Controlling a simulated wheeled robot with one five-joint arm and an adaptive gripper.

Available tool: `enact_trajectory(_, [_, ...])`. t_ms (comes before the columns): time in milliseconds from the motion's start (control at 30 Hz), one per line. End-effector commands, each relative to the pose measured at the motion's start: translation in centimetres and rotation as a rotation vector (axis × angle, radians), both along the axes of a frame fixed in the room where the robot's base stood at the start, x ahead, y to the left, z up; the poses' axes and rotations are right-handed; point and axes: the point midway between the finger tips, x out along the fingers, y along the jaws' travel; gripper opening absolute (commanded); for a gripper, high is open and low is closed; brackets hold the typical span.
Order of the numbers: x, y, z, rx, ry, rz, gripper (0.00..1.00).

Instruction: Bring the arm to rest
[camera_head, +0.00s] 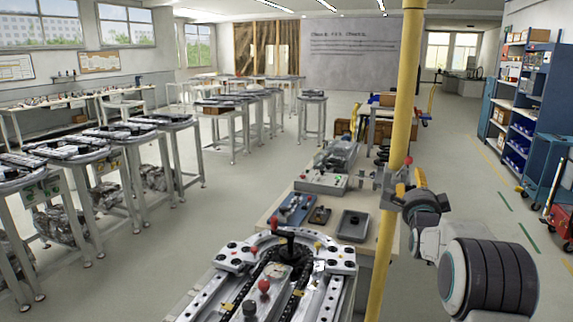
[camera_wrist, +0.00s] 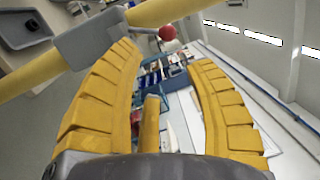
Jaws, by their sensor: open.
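My gripper (camera_head: 405,188) is at the right of the head view, beside a yellow pole (camera_head: 403,100), with my arm reaching in from the lower right. In the wrist view my gripper's two ribbed yellow fingers (camera_wrist: 165,58) stand well apart, with nothing held between them. The yellow pole (camera_wrist: 35,78) crosses the upper left of that view, close to the left finger, with a grey clamp (camera_wrist: 90,40) on it. A red ball (camera_wrist: 167,32) shows just beyond the fingertips. I cannot tell whether a finger touches the pole or clamp.
Rows of track tables (camera_head: 130,135) stand left. A blue shelf (camera_head: 527,100) stands right. The floor (camera_head: 460,165) between bench and shelf is mostly clear.

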Motion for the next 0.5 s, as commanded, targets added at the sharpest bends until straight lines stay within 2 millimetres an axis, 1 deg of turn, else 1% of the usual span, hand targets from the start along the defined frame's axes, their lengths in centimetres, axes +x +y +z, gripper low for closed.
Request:
enact_trajectory(167, [0.0,0.0,-5.0,-0.271,0.298,-0.001,0.48])
enact_trajectory(267, [-1.0,0.3,-9.6,-0.423,0.519,0.047,0.48])
enact_trajectory(300, [-1.7,0.5,-11.7,-0.48,0.613,0.079,0.48])
enact_trajectory(367, [-3.3,1.0,-15.1,-0.561,0.757,0.142,0.48])
enact_trajectory(400, [-4.5,1.3,-17.3,-0.609,0.846,0.192,0.48])
enact_trajectory(467, [-6.5,2.0,-20.4,-0.668,0.97,0.273,0.48])
enact_trajectory(500, [-8.1,2.4,-22.2,-0.704,1.047,0.332,0.48])
